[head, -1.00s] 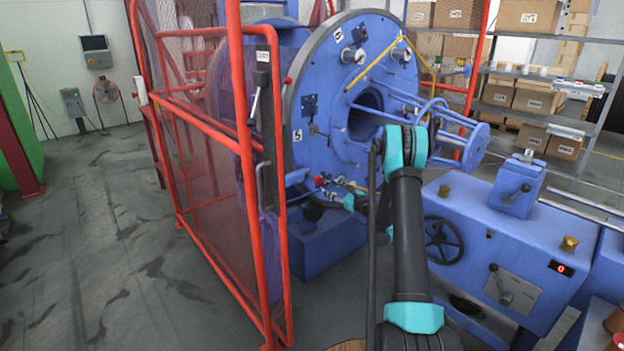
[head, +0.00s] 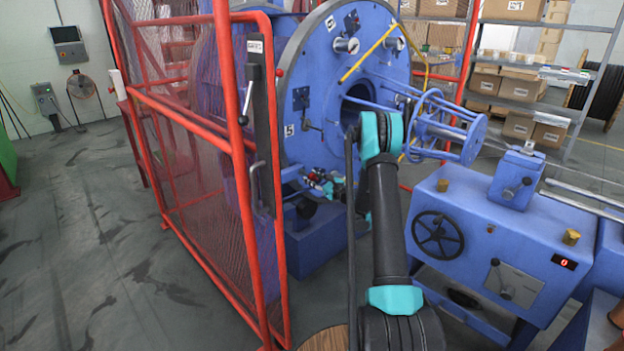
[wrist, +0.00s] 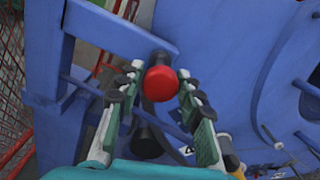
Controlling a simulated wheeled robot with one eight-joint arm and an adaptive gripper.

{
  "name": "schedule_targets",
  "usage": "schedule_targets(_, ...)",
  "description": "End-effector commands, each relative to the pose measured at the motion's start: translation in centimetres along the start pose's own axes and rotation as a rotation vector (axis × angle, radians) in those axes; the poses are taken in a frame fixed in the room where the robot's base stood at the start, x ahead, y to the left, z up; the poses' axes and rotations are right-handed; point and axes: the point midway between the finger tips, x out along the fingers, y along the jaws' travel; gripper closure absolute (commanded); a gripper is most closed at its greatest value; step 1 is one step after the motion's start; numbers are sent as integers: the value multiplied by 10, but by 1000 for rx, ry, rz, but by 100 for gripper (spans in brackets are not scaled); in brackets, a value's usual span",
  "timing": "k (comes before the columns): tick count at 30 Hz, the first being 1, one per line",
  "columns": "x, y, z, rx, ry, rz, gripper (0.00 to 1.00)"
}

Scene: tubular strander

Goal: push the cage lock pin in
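The cage lock pin shows as a round red knob (wrist: 161,83) on a dark shaft, in front of a blue bracket in the wrist view. My gripper (wrist: 160,76) is open, with one finger on each side of the knob. The gaps beside the knob are narrow, and I cannot tell whether either fingertip touches it. In the head view the knob (head: 313,177) is a small red spot low beside the blue cage disc (head: 310,85), with my gripper close to it. How far the pin sits in its hole is hidden.
A red mesh guard frame (head: 222,100) stands close to the left of my arm. A blue machine cabinet (head: 480,245) with a handwheel (head: 438,234) stands to the right. Open floor (head: 80,260) lies at the far left.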

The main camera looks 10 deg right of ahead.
Motion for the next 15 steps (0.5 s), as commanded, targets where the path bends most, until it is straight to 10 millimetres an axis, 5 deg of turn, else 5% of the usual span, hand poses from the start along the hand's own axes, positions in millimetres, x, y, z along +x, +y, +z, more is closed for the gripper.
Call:
schedule_targets(7, 0, 0, 0, 0, 0, 0, 98)
schedule_targets(15, 1, 0, 0, 0, 0, 1, 100)
